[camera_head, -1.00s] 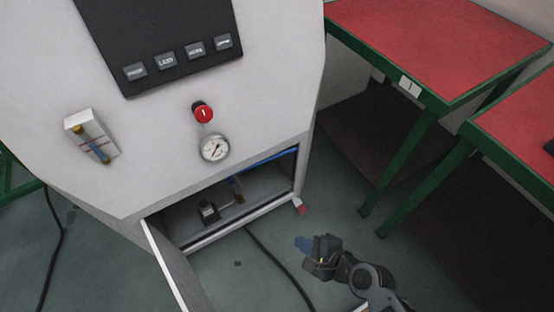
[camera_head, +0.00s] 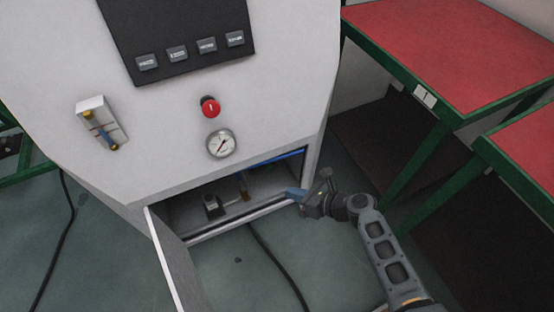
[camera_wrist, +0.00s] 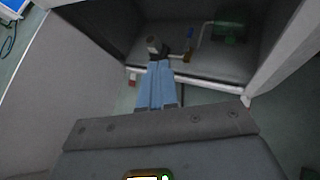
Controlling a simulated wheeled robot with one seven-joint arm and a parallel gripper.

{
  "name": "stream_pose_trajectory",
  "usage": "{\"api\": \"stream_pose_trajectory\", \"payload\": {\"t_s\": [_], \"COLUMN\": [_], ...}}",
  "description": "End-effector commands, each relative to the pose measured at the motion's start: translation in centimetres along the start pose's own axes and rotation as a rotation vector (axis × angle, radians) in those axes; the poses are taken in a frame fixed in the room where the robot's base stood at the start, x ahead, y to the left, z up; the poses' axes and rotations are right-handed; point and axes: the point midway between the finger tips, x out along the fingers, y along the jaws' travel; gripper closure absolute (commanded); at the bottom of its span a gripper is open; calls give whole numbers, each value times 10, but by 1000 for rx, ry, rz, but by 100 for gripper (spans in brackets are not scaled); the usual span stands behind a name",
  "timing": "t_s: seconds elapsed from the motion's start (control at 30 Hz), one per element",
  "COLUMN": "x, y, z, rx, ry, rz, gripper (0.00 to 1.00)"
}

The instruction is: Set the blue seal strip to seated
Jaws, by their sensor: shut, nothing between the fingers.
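The blue seal strip (camera_head: 280,157) shows in the head view as a thin blue line along the upper inside edge of the open lower compartment, on its right part. I cannot tell from this view how it sits against the edge. In the wrist view I do not make it out. My gripper (camera_head: 294,193) has blue fingers and is at the compartment's lower right front corner, below the strip and apart from it in the picture. In the wrist view my gripper's fingers (camera_wrist: 159,68) lie side by side, shut and empty, pointing into the opening.
The compartment door (camera_head: 172,258) hangs open at the left. Inside are a small dark fitting (camera_head: 212,206) and pipework. A pressure gauge (camera_head: 221,144) and red knob (camera_head: 210,107) are above. A red-topped table (camera_head: 455,50) stands at the right. A black cable (camera_head: 275,262) crosses the floor.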

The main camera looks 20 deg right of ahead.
Motion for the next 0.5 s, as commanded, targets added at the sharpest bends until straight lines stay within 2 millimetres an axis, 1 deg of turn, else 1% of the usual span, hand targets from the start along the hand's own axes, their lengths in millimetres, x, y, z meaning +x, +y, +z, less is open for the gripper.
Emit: {"api": "stream_pose_trajectory", "payload": {"t_s": [0.17,0.27,0.5], "x": [3,9,31], "y": [-2,-6,-22], "z": [1,5,19], "rx": [-2,-3,-5], "ry": [0,-1,-1], "rz": [-1,-1,0], "gripper": [100,100,100]}}
